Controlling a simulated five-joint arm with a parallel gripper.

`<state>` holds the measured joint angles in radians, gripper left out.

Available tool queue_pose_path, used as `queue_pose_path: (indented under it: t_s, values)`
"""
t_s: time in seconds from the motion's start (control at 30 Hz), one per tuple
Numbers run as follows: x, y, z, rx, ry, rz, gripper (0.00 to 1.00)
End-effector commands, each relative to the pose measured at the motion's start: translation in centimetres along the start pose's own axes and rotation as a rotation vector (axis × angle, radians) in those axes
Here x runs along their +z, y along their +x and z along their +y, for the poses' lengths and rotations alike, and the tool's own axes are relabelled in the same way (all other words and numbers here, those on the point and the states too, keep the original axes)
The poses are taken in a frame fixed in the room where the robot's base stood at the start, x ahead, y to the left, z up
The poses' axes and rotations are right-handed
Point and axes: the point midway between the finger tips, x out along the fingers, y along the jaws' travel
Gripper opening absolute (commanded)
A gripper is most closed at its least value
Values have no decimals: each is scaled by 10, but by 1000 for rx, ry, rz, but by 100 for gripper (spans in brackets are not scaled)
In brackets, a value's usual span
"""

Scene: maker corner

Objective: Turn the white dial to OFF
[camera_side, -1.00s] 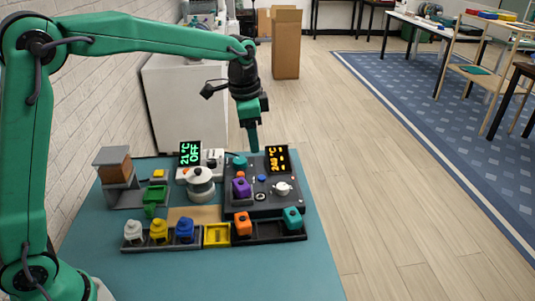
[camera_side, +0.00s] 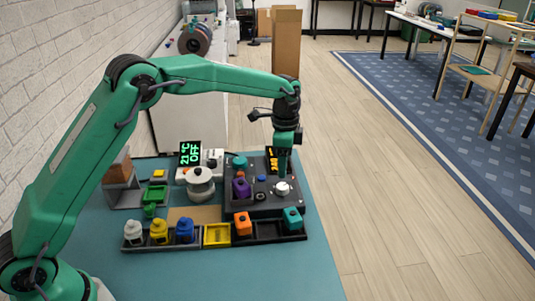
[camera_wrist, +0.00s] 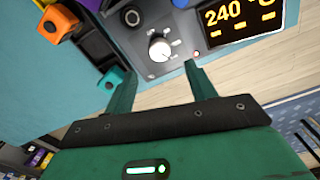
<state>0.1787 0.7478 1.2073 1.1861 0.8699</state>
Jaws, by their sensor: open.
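The white dial (camera_side: 282,188) is a round knob at the right side of a dark control panel (camera_side: 262,207). In the wrist view the dial (camera_wrist: 159,49) sits near the top centre, with pale marks on the panel around it. My gripper (camera_side: 282,172) is above the dial, pointing down. In the wrist view its two fingers (camera_wrist: 160,78) are spread apart with nothing between them, and the dial lies beyond the tips, not held. A black display (camera_wrist: 238,20) beside the dial shows 240 in orange. In the side view my gripper partly hides this display.
A purple block (camera_side: 241,188) stands on the panel left of the dial. A teal block (camera_side: 292,217) and an orange block (camera_side: 243,224) sit in the front tray. A white pot-like device (camera_side: 200,183) stands by a green display (camera_side: 190,154) reading 21°C OFF.

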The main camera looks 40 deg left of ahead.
Motion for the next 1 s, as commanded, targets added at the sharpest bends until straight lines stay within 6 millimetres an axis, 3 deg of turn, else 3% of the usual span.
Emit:
queue_pose_path:
  t_s: [0.27,0.7,1.0]
  values:
    - [0,20,0,2,-1,-2,56]
    - [1,69,1,2,-1,-1,56]
    - [1,77,1,1,-1,-1,56]
